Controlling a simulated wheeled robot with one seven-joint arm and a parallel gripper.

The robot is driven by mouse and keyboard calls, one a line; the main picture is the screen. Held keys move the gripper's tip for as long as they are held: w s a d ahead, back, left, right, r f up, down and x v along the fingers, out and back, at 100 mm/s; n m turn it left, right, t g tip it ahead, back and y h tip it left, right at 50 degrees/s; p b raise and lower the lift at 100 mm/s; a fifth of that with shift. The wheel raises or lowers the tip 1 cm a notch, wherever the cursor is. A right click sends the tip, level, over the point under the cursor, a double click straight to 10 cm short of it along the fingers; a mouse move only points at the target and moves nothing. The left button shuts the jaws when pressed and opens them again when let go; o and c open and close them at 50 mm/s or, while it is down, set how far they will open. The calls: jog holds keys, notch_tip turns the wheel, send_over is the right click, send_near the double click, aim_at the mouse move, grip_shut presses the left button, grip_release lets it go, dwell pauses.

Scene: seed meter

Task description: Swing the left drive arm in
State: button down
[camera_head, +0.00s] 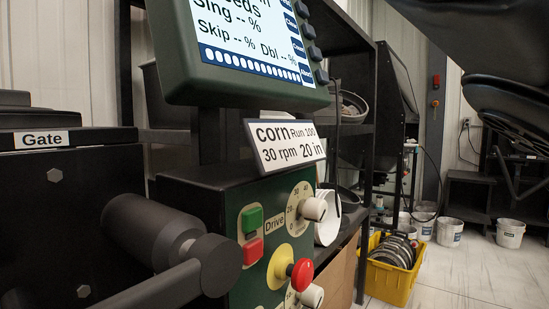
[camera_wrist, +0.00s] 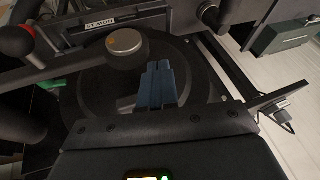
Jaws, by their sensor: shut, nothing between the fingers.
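In the wrist view a grey bar, which looks like a drive arm (camera_wrist: 70,68), runs from the left edge to a round silver hub (camera_wrist: 125,42). It lies over a dark round disc (camera_wrist: 95,90). My gripper (camera_wrist: 160,68) has its blue fingers together and empty, over the disc and right of the hub; I cannot tell whether they touch anything. In the head view a dark grey bar with a rounded end (camera_head: 215,264) and a thick cylinder (camera_head: 150,228) stand at lower left; I cannot tell whether this is the same arm. My gripper is not seen there.
A green control box (camera_head: 243,283) with knobs and a red button stands beside the bar, below a screen (camera_head: 255,45). A black housing labelled Gate (camera_head: 60,190) is at left. A yellow crate (camera_head: 390,285) and white buckets (camera_head: 449,232) stand on the floor.

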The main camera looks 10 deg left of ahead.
jog(key=shift+s+a+f+t+h+b, duration=0.1)
jog(key=shift+f+t+b, duration=0.15)
jog(key=shift+f, duration=0.35)
jog(key=shift+s+d+f+t+h+b, duration=0.15)
jog(key=shift+f+b, duration=0.1)
jog(key=shift+f, duration=0.3)
jog(key=shift+s+a+f+t+h+b, duration=0.15)
jog(key=shift+f+t+b, duration=0.1)
jog(key=shift+f, duration=0.35)
jog(key=shift+w+f, duration=0.1)
jog(key=p+v, duration=0.5)
jog(key=v, duration=0.3)
